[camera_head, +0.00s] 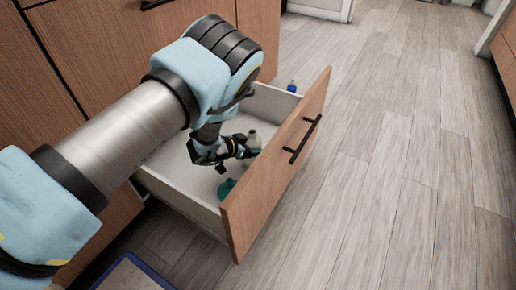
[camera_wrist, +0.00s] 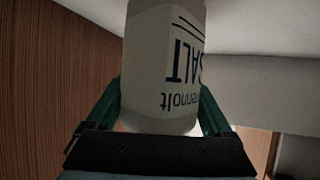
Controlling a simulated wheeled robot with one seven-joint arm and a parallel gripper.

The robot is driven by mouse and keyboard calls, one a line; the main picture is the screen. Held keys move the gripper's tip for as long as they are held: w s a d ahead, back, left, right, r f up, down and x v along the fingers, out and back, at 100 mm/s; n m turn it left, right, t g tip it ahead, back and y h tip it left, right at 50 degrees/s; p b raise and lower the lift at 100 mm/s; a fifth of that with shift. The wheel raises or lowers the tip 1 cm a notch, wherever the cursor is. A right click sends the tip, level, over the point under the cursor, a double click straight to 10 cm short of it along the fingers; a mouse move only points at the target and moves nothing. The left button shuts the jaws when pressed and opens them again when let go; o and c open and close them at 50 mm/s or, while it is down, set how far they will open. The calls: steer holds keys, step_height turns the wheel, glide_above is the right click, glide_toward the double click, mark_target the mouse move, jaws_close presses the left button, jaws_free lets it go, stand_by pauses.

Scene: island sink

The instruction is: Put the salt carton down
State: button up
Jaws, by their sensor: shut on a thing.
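The salt carton (camera_wrist: 166,62) fills the middle of the wrist view, white with dark blue "SALT" lettering that reads upside down. My gripper (camera_wrist: 160,100) is shut on it, with one teal finger on each side. In the head view my gripper (camera_head: 241,148) reaches down inside the open drawer. A small pale shape at the fingers there is mostly hidden, and I cannot clearly make out the carton. I cannot tell whether the carton touches the drawer's floor.
The open drawer (camera_head: 262,190) has a wooden front with a black handle and pale walls. A small teal thing (camera_head: 226,188) lies in it near the front. A small blue thing (camera_head: 292,87) shows by the drawer's far corner. The wooden floor (camera_head: 400,150) at right is clear.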

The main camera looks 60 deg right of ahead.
steer(key=shift+f, duration=0.3)
steer(key=shift+f, duration=0.15)
steer(key=o, duration=1.6)
steer(key=shift+c, duration=0.2)
steer(key=shift+w+a+r, duration=0.15)
steer(key=shift+a+r, duration=0.05)
steer(key=shift+r, duration=0.2)
steer(key=p+v, duration=0.4)
steer(key=v, duration=0.7)
steer(key=shift+a, duration=0.2)
